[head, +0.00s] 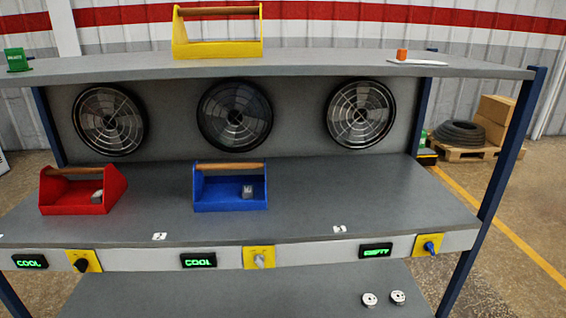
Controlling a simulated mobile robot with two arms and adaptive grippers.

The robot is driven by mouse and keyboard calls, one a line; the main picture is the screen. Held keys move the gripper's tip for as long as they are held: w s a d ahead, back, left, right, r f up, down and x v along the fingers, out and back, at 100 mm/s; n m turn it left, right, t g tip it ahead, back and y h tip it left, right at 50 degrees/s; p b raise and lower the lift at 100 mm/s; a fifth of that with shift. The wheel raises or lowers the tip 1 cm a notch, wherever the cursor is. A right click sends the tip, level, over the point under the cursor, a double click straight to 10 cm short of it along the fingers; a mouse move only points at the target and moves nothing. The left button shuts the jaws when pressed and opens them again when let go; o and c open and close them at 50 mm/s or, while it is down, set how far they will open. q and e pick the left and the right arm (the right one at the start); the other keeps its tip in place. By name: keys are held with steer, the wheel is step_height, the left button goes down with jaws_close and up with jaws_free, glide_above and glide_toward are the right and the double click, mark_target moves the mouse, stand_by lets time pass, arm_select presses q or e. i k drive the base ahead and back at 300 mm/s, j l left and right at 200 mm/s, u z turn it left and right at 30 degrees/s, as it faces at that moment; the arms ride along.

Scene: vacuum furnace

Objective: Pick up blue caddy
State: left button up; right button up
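The blue caddy (230,206) stands upright on the middle shelf, left of the centre of the head view, in front of the middle fan. It has a wooden bar handle (229,166) across its top, and a small grey metal part (247,191) sits inside it. Nothing is touching the caddy from outside. Neither of my grippers shows in the head view.
A red caddy (72,198) with a grey part stands left on the same shelf (330,195). A yellow caddy (218,49) stands on the top shelf. Knobs and displays line the front edge. The shelf right of the blue caddy is clear.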

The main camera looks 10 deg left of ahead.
mark_target(213, 193)
steer(key=j, duration=1.5)
steer(key=k+z, duration=0.05)
